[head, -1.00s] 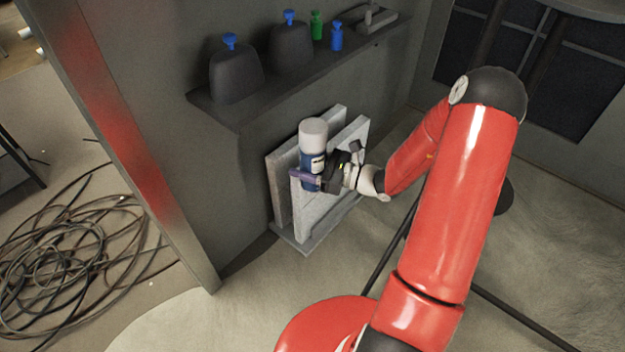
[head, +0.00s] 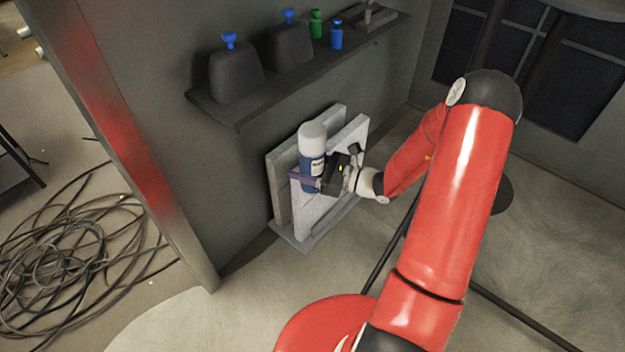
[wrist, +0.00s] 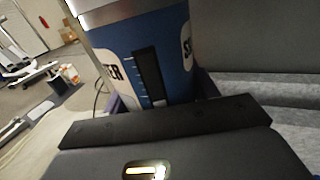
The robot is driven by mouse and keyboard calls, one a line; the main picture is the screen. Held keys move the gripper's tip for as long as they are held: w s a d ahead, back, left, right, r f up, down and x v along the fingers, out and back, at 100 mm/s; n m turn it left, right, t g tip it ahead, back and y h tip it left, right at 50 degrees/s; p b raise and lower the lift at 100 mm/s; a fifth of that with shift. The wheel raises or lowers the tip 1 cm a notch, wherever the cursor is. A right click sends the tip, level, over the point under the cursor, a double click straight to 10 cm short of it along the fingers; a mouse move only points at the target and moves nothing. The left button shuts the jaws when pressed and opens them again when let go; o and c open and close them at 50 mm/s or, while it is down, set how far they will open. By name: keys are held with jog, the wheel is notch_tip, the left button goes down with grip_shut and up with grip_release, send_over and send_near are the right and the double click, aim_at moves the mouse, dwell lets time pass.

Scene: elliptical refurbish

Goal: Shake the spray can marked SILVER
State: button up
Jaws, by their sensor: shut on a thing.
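The spray can (head: 312,147) is blue with a white cap and a light label band, and stands nearly upright in the head view. My gripper (head: 318,183) is shut around its lower part and holds it in the air in front of pale panels. In the wrist view the can's blue and white side (wrist: 150,55) fills the upper middle. Part of its lettering shows there, ending in "ER" at the left and starting with "S" at the right. The can's bottom is partly hidden by the gripper.
Pale upright panels on a base (head: 338,215) stand close behind the can. A wall shelf (head: 240,112) above carries dark rounded containers (head: 235,75) and small blue and green bottles. Coiled cables (head: 60,255) lie on the floor at the left, beyond the wall's edge.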

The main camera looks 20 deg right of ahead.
notch_tip(320, 180, down, 6)
jog(key=shift+r, duration=0.25)
jog(key=shift+w, duration=0.1)
notch_tip(320, 180, up, 7)
jog(key=shift+r, duration=0.15)
notch_tip(320, 180, down, 8)
jog(key=shift+r, duration=0.3)
